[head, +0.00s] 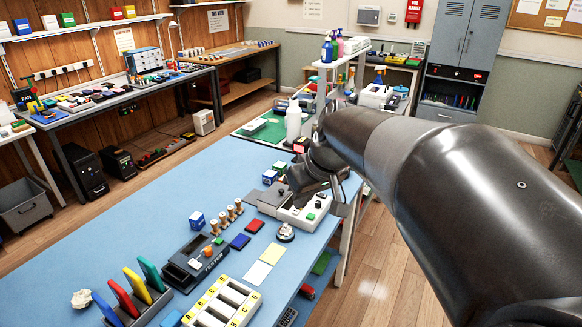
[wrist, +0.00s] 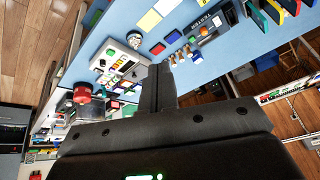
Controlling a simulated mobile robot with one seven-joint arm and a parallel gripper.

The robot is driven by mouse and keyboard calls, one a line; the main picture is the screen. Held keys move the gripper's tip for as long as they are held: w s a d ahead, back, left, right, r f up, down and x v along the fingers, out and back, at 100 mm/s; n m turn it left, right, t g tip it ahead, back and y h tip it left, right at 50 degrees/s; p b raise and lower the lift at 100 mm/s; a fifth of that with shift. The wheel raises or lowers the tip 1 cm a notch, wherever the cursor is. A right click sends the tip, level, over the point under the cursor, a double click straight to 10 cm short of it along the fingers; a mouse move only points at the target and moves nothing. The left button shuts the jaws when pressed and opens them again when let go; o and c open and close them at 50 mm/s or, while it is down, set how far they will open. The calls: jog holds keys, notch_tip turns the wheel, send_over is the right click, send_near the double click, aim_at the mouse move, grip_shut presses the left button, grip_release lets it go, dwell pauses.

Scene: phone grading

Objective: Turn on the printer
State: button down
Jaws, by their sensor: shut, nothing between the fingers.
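A light grey and white machine (head: 297,214), which looks like the printer, stands near the right edge of the blue table. A green button (head: 310,216) shows on its top. In the wrist view the machine (wrist: 123,66) is left of my fingers, with a green button on it. My gripper (head: 335,192) is shut and empty, close above or beside the machine in the head view; whether it touches cannot be told. In the wrist view the shut fingers (wrist: 160,72) point toward the table. My gripper and arm hide part of the machine.
A black tester (head: 196,262), wooden pegs (head: 226,217), coloured cards (head: 254,225) and a silver bell-like item (head: 286,232) stand nearby. A white bottle (head: 293,120) stands behind. A red knob (wrist: 82,92) shows at the wrist view's left. The table's left side (head: 150,210) is clear.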

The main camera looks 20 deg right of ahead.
jog(key=w+d+f+n+y, duration=0.2)
jog(key=w+d, duration=0.3)
jog(key=w, duration=0.6)
jog(key=w+d+f+n+t+y, duration=0.1)
jog(key=w+d+f+n, duration=0.1)
jog(key=w+d+f, duration=0.5)
jog(key=w+d+f+n+t+y, duration=0.1)
jog(key=w+d+f+t+y, duration=0.1)
jog(key=w+d+f, duration=0.5)
jog(key=w+d, duration=0.3)
jog(key=d, duration=0.3)
jog(key=shift+d+f+n, duration=0.35)
jog(key=shift+n, duration=0.05)
send_over(324, 196)
jog(key=f, duration=0.5)
jog(key=shift+s+d+f, duration=0.3)
jog(key=shift+d+f, duration=0.05)
jog(key=shift+d, duration=0.05)
jog(key=f, duration=0.3)
jog(key=shift+w+a+f, duration=0.2)
jog(key=shift+w+a, duration=0.15)
jog(key=shift+f, duration=0.45)
